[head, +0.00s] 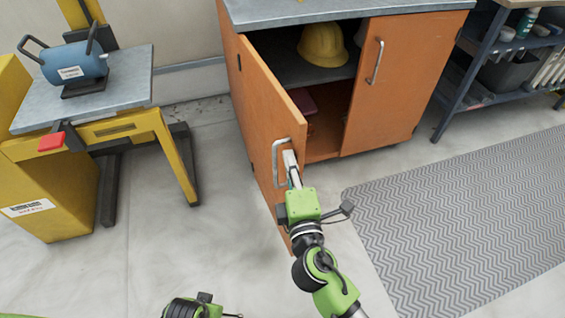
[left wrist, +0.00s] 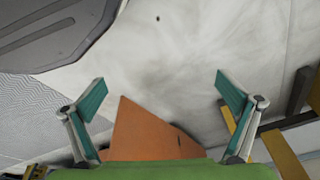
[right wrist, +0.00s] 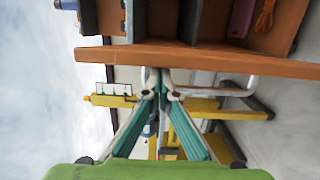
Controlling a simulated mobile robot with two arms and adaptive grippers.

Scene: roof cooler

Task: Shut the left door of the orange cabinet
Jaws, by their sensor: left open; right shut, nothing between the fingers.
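The orange cabinet's left door (head: 262,130) stands open, swung out toward me, with a silver handle (head: 280,163) on its face. My right gripper (head: 291,162) is shut and empty, its fingertips at the door's free edge close to the handle; I cannot tell whether they touch it. In the right wrist view the shut fingers (right wrist: 160,90) lie just before the door edge (right wrist: 200,58). The cabinet's right door (head: 385,80) is shut. In the left wrist view my left gripper (left wrist: 162,85) is open and empty, with an orange panel (left wrist: 145,135) beyond it.
A yellow hard hat (head: 322,45) sits on the cabinet's upper shelf. A yellow lift table (head: 130,115) bearing a blue tank (head: 72,66) stands at the left. A grey mat (head: 465,210) and a dark shelf rack (head: 500,55) are at the right. The floor left of the door is clear.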

